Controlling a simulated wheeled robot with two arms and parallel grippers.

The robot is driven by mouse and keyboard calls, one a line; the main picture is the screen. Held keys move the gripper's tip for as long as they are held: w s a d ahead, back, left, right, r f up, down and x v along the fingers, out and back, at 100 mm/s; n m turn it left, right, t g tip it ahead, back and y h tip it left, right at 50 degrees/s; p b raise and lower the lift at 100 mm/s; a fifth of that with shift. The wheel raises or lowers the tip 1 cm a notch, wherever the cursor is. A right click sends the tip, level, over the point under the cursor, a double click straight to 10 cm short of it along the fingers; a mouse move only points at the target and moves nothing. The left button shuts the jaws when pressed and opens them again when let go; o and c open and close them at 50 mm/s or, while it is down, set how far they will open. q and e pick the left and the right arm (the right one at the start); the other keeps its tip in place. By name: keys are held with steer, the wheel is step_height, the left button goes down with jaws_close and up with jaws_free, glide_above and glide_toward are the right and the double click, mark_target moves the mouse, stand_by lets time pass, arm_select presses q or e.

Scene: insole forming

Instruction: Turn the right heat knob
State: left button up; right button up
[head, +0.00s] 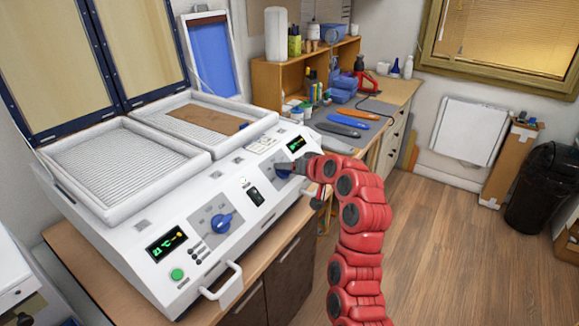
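The right heat knob (282,174) is blue and sits on the sloped front panel of the white forming machine (135,245), below the right green display (296,143). My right gripper (289,168) is at this knob, and its dark fingers cover part of it. I cannot tell whether the fingers are closed on the knob or only beside it. The left blue knob (221,222) is in plain view on the same panel, near the left display (166,244). My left gripper is not in view.
Two white trays (118,165) lie on top of the machine, with raised framed lids behind. A front handle (222,287) sticks out at the lower left. A wooden bench (398,92) with insoles and bottles stands behind.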

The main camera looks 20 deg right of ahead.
steer(key=shift+m+h, duration=0.3)
steer(key=o, duration=1.4)
steer(key=shift+c, duration=0.2)
